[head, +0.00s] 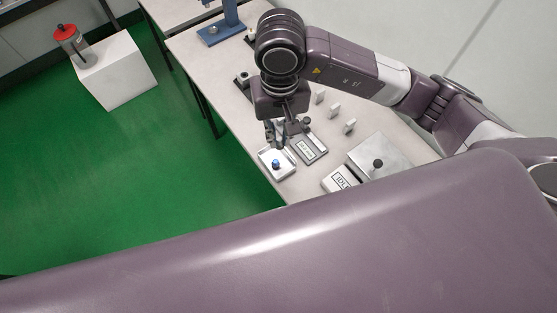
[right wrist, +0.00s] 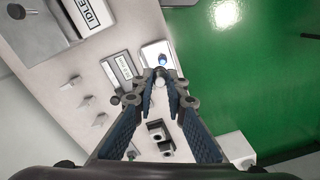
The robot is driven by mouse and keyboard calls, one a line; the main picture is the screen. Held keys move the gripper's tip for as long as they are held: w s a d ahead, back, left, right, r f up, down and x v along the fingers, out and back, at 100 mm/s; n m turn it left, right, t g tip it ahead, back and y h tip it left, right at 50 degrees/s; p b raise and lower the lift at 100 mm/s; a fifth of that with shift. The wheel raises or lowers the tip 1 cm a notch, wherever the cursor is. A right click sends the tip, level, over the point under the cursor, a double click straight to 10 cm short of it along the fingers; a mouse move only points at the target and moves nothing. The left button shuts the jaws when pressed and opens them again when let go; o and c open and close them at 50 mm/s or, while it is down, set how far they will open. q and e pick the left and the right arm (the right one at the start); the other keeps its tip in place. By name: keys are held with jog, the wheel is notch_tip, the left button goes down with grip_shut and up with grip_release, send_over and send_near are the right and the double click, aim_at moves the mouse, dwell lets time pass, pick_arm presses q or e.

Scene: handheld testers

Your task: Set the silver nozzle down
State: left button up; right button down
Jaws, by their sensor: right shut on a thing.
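My right gripper (head: 277,132) is above the near end of the bench. It also shows from behind in the right wrist view (right wrist: 165,84), with its fingers closed in on a small grey part. The tray also shows in the right wrist view (right wrist: 148,50). My left gripper is not in view.
A labelled grey device (head: 318,158) lies right of the tray. An IDLE box (head: 332,187) and a metal plate with a dark knob (head: 396,160) are nearer. Small white upright pieces (head: 333,111) stand behind. A blue stand (head: 233,14) is at the far end. Green floor lies left.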

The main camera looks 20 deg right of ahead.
notch_tip(320, 180, down, 10)
jog(key=shift+f+p, duration=0.1)
jog(key=shift+p, duration=0.75)
jog(key=f, duration=0.4)
jog(key=shift+s+p, duration=0.3)
jog(key=shift+p, duration=0.1)
jog(key=shift+s+f, duration=0.2)
jog(key=c, duration=2.2)
grip_release()
jog(key=shift+w+f, duration=0.2)
jog(key=shift+w, duration=0.2)
jog(key=shift+d, duration=0.1)
jog(key=shift+r, duration=0.25)
